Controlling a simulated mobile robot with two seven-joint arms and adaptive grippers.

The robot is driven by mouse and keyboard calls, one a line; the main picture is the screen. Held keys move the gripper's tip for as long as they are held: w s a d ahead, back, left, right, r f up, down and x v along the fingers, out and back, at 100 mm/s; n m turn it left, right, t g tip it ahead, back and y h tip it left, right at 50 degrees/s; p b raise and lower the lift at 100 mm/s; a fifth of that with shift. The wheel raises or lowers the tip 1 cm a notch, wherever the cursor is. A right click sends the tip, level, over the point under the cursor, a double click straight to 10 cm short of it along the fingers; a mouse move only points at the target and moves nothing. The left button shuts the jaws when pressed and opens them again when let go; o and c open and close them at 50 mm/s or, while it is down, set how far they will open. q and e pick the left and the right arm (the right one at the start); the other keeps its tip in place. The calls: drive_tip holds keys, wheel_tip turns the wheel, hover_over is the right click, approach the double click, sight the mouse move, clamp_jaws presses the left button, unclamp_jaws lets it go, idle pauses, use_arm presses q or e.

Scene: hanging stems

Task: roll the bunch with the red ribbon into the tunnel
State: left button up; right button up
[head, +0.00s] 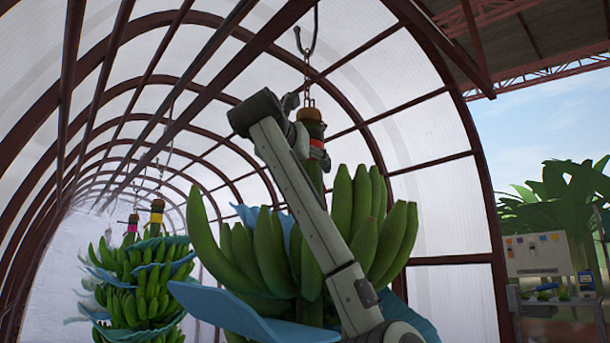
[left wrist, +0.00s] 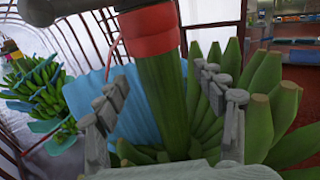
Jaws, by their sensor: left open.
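The bunch with the red ribbon (head: 385,215) hangs close in front in the head view, by a chain from a hook overhead. Its red ribbon (head: 317,143) circles the stem near the top; the ribbon also shows in the left wrist view (left wrist: 150,32). My left gripper (left wrist: 160,82) is open, with one finger on each side of the green stem (left wrist: 163,100), below the ribbon. I cannot tell whether a finger touches the stem. In the head view my left arm crosses the bunch and hides part of it. The arched tunnel (head: 440,185) surrounds the bunches. My right gripper is out of sight.
Other bunches (head: 140,285) with blue sheets hang at the left, further into the tunnel, one with a yellow ribbon (head: 156,217) and one with a pink ribbon (head: 132,228). A board (head: 537,253) and bench stand outside at the right.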

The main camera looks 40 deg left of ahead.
sight(308, 173)
use_arm(q)
drive_tip(key=p+x, duration=0.1)
drive_tip(key=x, duration=0.3)
drive_tip(key=shift+w+a, duration=0.1)
drive_tip(key=shift+a, duration=0.1)
drive_tip(key=shift+w+a, duration=0.3)
drive_tip(key=shift+w, duration=0.3)
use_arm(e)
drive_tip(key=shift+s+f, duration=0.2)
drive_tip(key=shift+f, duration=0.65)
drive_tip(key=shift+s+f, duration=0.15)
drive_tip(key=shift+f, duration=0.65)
use_arm(q)
clamp_jaws()
